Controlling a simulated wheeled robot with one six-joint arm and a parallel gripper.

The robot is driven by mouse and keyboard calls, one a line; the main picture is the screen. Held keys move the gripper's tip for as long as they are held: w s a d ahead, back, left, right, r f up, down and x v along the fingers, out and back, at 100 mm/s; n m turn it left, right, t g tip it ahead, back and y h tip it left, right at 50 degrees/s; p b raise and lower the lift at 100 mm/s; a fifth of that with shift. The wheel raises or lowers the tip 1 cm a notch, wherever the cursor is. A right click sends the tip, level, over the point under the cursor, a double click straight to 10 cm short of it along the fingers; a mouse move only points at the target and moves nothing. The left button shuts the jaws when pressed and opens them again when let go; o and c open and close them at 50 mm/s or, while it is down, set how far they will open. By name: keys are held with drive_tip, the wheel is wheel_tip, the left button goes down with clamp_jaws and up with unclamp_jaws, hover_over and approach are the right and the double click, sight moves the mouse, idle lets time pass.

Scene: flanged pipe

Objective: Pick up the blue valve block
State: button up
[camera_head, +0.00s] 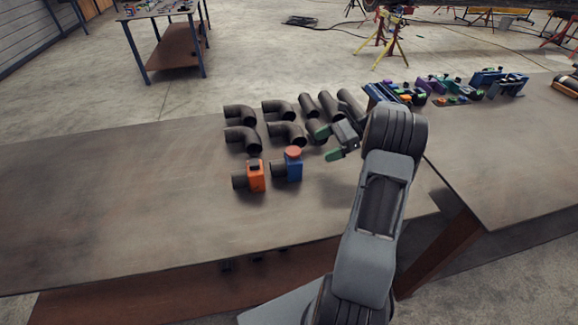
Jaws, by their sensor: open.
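The blue valve block (294,171) stands upright on the table, with a red round cap on top and a dark pipe stub on its left side. My gripper (328,142) is open, with green fingertips, above the table to the upper right of the blue block. It is apart from the block and nothing shows between its fingers. My arm reaches in from the lower right and hides part of the table behind it.
An orange valve block (256,176) stands just left of the blue one. Several dark pipe elbows (240,113) and straight pipes (309,105) lie behind them. The table's left part (110,200) is bare. A second table (510,150) with tools adjoins on the right.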

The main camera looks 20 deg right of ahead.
sight(294, 159)
drive_tip(key=p+x, duration=0.1)
drive_tip(key=x, duration=1)
drive_tip(key=shift+w+a+f, duration=0.1)
drive_tip(key=shift+w+f, duration=0.05)
drive_tip(key=c, duration=1.8)
drive_tip(key=shift+c, duration=0.2)
drive_tip(key=shift+w+r, duration=0.1)
drive_tip(key=shift+r, duration=0.2)
